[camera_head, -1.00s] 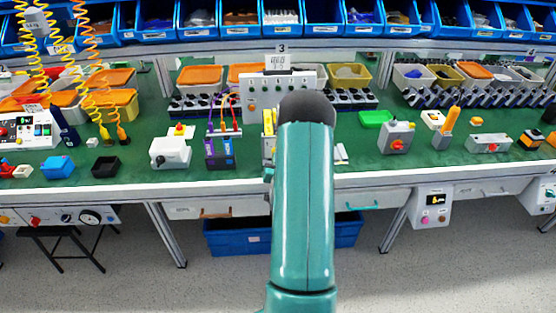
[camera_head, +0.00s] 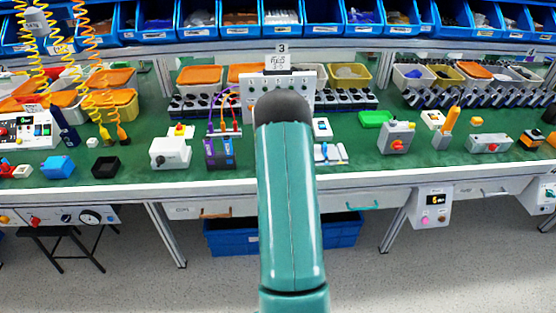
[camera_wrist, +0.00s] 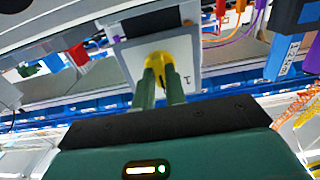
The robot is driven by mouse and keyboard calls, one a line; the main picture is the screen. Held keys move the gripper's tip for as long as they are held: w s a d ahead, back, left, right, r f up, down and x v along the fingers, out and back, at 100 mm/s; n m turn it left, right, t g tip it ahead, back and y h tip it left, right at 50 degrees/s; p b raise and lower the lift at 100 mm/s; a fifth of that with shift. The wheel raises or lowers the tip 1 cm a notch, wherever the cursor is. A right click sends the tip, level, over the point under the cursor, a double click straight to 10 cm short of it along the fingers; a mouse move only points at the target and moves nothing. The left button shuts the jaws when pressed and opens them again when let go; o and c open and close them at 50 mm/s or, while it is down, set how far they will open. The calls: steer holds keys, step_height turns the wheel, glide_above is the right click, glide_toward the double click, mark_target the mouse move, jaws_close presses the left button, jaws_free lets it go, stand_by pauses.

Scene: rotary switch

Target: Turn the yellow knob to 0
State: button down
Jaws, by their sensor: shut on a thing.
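In the wrist view, the yellow knob (camera_wrist: 157,66) sits on a pale square plate (camera_wrist: 130,58). A dark mark like "I" or "1" shows on the plate, right of the knob. My gripper (camera_wrist: 160,80) has its two green fingers on either side of the knob, shut on it. A dark slot or line shows on the knob between the fingers. In the head view, my teal arm hides the knob and my gripper.
The green bench (camera_head: 360,165) is crowded. A small white-and-blue box (camera_head: 322,128) and a grey box with a red knob (camera_head: 396,138) stand right.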

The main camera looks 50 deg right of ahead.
steer(key=c, duration=1.4)
jaws_free()
steer(key=shift+c, duration=0.2)
steer(key=v, duration=1.4)
